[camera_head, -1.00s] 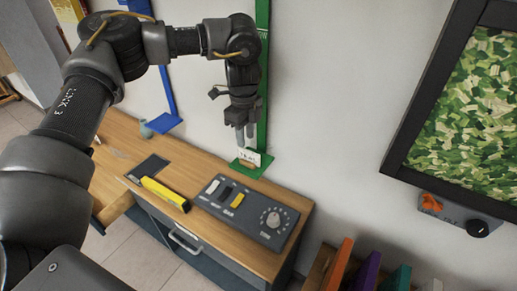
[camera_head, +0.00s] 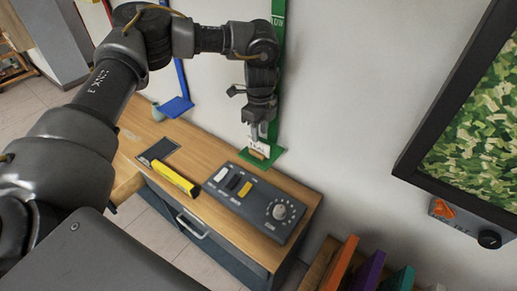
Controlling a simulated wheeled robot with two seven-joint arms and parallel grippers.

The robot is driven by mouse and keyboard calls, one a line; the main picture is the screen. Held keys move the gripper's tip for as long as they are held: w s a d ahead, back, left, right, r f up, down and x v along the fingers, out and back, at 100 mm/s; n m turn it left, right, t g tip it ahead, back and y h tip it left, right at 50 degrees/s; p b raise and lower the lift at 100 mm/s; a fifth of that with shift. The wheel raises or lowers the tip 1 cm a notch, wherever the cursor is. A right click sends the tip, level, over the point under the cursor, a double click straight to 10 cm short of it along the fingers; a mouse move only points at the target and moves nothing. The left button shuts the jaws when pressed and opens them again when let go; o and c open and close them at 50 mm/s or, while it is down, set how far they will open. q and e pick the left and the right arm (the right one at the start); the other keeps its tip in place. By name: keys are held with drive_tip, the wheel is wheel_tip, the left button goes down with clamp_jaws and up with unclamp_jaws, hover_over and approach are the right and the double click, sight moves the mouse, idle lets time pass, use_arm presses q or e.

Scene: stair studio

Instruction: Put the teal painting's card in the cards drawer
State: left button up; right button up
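A small white card (camera_head: 259,147) with dark lettering stands in a small wooden holder (camera_head: 257,155) on a green ledge (camera_head: 273,158) at the foot of a green wall strip. My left gripper (camera_head: 260,134) points down with its fingertips at the card's top edge; I cannot tell whether they are closed on it. A drawer with a grey handle (camera_head: 192,226) is shut in the desk front. Another drawer (camera_head: 127,187) stands out at the desk's left, partly hidden by my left arm. No drawer label is readable. My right gripper is out of view.
The wooden desk (camera_head: 222,157) carries a control panel (camera_head: 258,203) with a dial, a yellow and black bar (camera_head: 175,178) and a dark flat plate (camera_head: 158,151). A blue ledge (camera_head: 174,107) is farther left. A green framed picture (camera_head: 480,130) hangs right, above coloured upright panels (camera_head: 368,270).

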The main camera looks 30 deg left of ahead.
sight(258, 150)
use_arm(q)
drive_tip(key=f+p, duration=0.1)
drive_tip(key=f, duration=0.1)
drive_tip(key=f+p, duration=0.1)
drive_tip(key=f, duration=0.1)
drive_tip(key=shift+s+a+p, duration=0.1)
drive_tip(key=shift+s+p, duration=0.15)
drive_tip(key=shift+p, duration=0.1)
drive_tip(key=shift+f, duration=0.5)
drive_tip(key=shift+f, duration=0.25)
drive_tip(key=shift+c, duration=0.4)
clamp_jaws()
